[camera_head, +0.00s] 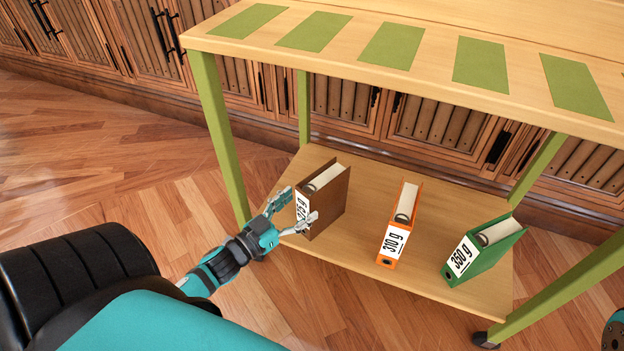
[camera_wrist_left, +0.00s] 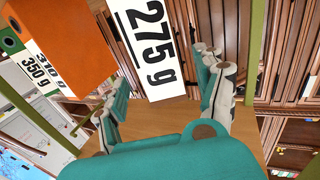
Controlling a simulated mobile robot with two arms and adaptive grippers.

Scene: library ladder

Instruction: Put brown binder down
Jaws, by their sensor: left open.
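The brown binder (camera_head: 330,200) stands upright on the lower shelf (camera_head: 370,268) of the cart, near its left end. Its white label reads 275 g. My left gripper (camera_head: 295,210) is at the binder's spine with its fingers spread, one finger on each side of the label. In the left wrist view the label (camera_wrist_left: 148,45) shows between the open fingers (camera_wrist_left: 165,90). I cannot tell whether a finger touches the binder. My right gripper is not clearly in view; only a small teal part shows at the right edge of the head view.
An orange binder (camera_head: 400,222) labelled 310 g and a green binder (camera_head: 482,250) labelled 350 g stand to the right on the same shelf. The cart's top (camera_head: 430,25) carries several green rectangles and no binders. A green leg (camera_head: 218,135) stands left of my left gripper.

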